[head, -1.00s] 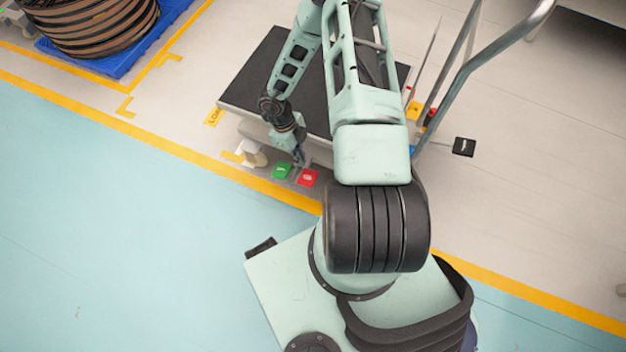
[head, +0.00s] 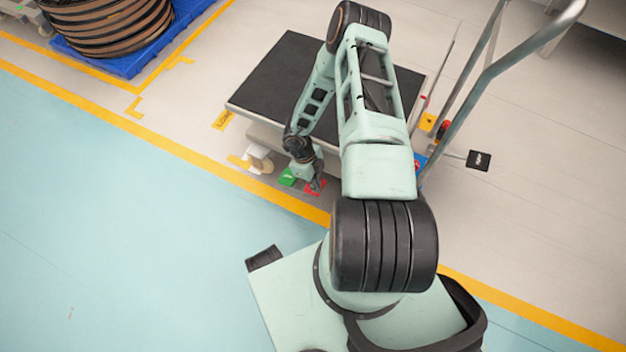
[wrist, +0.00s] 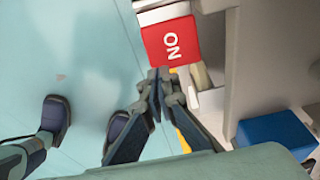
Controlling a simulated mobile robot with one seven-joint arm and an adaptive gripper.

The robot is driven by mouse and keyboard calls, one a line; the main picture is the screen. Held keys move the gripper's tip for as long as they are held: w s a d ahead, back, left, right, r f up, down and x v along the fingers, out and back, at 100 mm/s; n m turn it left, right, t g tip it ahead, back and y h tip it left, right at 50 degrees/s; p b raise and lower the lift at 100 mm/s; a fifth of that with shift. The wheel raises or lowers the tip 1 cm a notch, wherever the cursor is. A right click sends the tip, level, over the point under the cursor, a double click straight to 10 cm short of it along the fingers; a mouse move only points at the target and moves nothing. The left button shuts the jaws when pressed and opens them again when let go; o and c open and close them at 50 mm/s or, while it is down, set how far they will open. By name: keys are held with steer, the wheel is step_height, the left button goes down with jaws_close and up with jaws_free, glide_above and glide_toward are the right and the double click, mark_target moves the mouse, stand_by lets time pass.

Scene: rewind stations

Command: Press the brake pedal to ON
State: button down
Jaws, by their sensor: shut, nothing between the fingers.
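A red pedal (head: 309,190) sits low at the near edge of a black-topped cart (head: 285,80). In the wrist view the red pedal (wrist: 170,42) fills the top middle and carries white letters reading ON. A green pedal (head: 287,178) lies just left of it. My gripper (head: 317,187) is shut and empty, pointing down over the red pedal and hiding part of it. In the wrist view the closed fingertips (wrist: 160,74) are by the red pedal's lower edge; I cannot tell whether they touch it.
A white caster (head: 260,158) stands left of the pedals. The cart's metal handle (head: 500,65) rises at the right, with a small black plate (head: 478,159) beyond it. A blue pallet (head: 130,62) with a large reel is at top left. The blue-green floor at left is clear.

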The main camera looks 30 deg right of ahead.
steer(key=shift+x, duration=0.85)
steer(key=shift+s+d+f+t+y, duration=0.25)
steer(key=shift+s+f+t+y, duration=0.15)
steer(key=shift+f+t, duration=0.1)
stand_by(0.3)
steer(key=shift+s+d+f+b, duration=0.15)
steer(key=shift+f+b, duration=0.2)
steer(key=shift+f, duration=0.15)
steer(key=shift+s+d+f+b, duration=0.15)
steer(key=shift+f+b, duration=0.2)
steer(key=shift+f, duration=0.2)
steer(key=shift+s+d+f+b, duration=0.15)
steer(key=shift+f+b, duration=0.2)
steer(key=shift+f, duration=0.15)
step_height(320, 180, up, 14)
steer(key=s+d+p, duration=0.2)
steer(key=p, duration=0.4)
steer(key=shift+s+f, duration=0.15)
steer(key=shift+s, duration=0.15)
